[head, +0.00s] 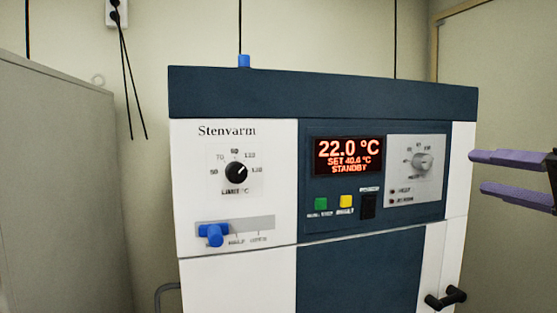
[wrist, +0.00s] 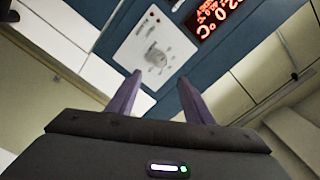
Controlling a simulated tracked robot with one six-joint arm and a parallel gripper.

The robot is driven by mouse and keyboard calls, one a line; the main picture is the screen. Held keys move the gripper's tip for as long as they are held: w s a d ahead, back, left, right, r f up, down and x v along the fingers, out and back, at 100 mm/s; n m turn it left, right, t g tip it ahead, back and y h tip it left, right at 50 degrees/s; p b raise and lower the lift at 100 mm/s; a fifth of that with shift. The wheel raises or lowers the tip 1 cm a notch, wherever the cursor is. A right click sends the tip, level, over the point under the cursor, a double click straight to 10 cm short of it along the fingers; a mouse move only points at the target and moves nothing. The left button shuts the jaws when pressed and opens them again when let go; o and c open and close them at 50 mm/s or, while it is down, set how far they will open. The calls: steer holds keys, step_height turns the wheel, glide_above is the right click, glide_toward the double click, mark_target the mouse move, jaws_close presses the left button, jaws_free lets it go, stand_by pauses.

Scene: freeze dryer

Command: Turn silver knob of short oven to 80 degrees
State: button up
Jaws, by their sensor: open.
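The short oven (head: 330,92) is a white and dark blue cabinet marked Stenvarm. Its silver knob (head: 422,162) sits on a pale dial plate at the right of the control panel. The display (head: 348,156) reads 22.0 °C, SET 40.6 °C, STANDBY. My gripper (head: 508,174) is at the right edge of the head view, to the right of the knob and apart from it. Its purple fingers are open with nothing between them. In the wrist view the silver knob (wrist: 156,57) lies beyond the open fingers (wrist: 163,88), tilted in the picture.
A black limit knob (head: 237,173), a blue lever (head: 212,233), green (head: 320,204) and yellow (head: 346,201) buttons and a black switch (head: 369,206) are on the oven front. A black door handle (head: 446,298) sticks out at lower right. A grey cabinet (head: 60,190) stands left.

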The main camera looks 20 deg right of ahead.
mark_target(427, 163)
steer(key=shift+w+a, duration=0.15)
steer(key=shift+w, duration=3.3)
steer(key=shift+w+a, duration=0.1)
steer(key=shift+w, duration=3.35)
steer(key=shift+c, duration=0.7)
steer(key=c, duration=0.9)
